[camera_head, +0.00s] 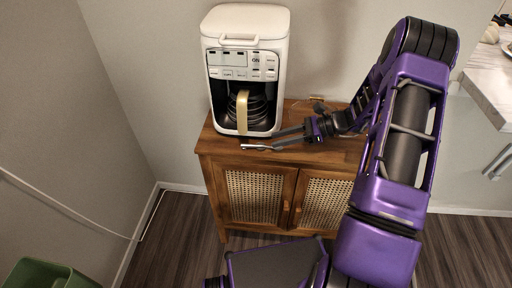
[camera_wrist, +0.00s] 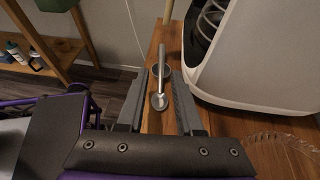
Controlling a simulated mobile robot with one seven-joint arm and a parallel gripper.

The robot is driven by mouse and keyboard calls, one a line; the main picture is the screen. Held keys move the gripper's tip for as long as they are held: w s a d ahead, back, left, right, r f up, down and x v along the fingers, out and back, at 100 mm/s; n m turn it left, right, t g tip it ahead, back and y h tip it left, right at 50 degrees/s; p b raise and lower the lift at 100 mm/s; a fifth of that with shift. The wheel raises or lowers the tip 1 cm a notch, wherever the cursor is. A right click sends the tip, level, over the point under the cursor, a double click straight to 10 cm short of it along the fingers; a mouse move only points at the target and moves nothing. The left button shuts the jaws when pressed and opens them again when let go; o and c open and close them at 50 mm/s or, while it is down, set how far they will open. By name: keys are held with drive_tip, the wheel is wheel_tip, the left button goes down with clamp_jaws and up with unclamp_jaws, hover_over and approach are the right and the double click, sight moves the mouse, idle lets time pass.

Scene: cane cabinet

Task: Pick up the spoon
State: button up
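The spoon (camera_head: 258,147) is a thin silver piece near the front edge of the cabinet top, in front of the coffee maker. In the wrist view the spoon (camera_wrist: 161,68) runs lengthwise between my two fingers, its rounded near end at the fingers' middle. My gripper (camera_head: 276,141) reaches in from the right, low over the cabinet top. In the wrist view my gripper (camera_wrist: 162,75) is open, with a finger on each side of the spoon and gaps showing. I cannot tell the exact height between fingers and spoon.
A white coffee maker (camera_head: 246,24) with a glass pot stands close behind the fingers; it is to the right in the wrist view (camera_wrist: 255,55). The wooden cabinet (camera_head: 212,146) has cane doors. A wall is behind, and a light counter (camera_head: 487,88) is at far right.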

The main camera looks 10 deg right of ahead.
sight(258, 145)
drive_tip(key=shift+b+x, duration=0.35)
drive_tip(key=shift+x, duration=3.05)
drive_tip(key=shift+w+d+f, duration=0.1)
drive_tip(key=shift+w, duration=0.05)
clamp_jaws()
